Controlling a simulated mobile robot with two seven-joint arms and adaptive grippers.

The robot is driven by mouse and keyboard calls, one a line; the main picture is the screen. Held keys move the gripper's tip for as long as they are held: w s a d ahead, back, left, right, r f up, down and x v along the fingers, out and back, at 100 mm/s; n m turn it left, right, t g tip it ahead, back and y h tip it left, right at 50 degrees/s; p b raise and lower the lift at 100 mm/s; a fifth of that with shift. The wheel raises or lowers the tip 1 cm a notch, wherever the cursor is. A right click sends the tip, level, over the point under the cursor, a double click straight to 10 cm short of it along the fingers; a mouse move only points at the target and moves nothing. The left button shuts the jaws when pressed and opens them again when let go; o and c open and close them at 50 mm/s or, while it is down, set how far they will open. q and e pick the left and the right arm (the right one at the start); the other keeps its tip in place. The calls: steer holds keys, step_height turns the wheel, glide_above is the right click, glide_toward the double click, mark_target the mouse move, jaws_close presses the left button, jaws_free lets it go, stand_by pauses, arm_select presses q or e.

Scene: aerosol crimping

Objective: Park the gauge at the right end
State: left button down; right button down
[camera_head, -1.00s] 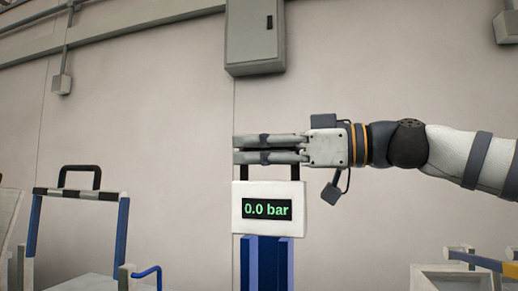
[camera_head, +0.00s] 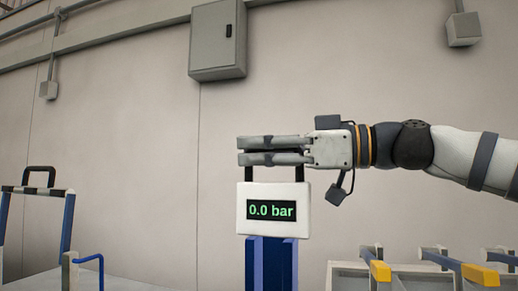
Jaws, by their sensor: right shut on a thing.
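The gauge (camera_head: 272,224) is a white box with a dark display reading "0.0 bar" in green. It is upright in the middle of the head view, with a blue post-like part (camera_head: 270,262) directly below it. My right gripper (camera_head: 252,150) comes in from the right and is shut on the gauge's dark handle, above the white box. Whether the blue part belongs to the gauge or stands behind it, I cannot tell. My left gripper is not in view.
At the left stands a blue-and-white frame (camera_head: 68,225) with a striped bar and black handle. At the lower right is a pale rack (camera_head: 345,272) with yellow-tipped bars (camera_head: 380,271). A grey wall cabinet (camera_head: 218,42) hangs behind.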

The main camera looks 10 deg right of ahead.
steer(key=shift+w+d+r, duration=0.15)
steer(key=shift+d, duration=0.15)
steer(key=c, duration=1.7)
jaws_free()
steer(key=shift+o, duration=0.2)
steer(key=shift+d, duration=0.2)
steer(key=shift+a, duration=0.1)
steer(key=v, duration=1.2)
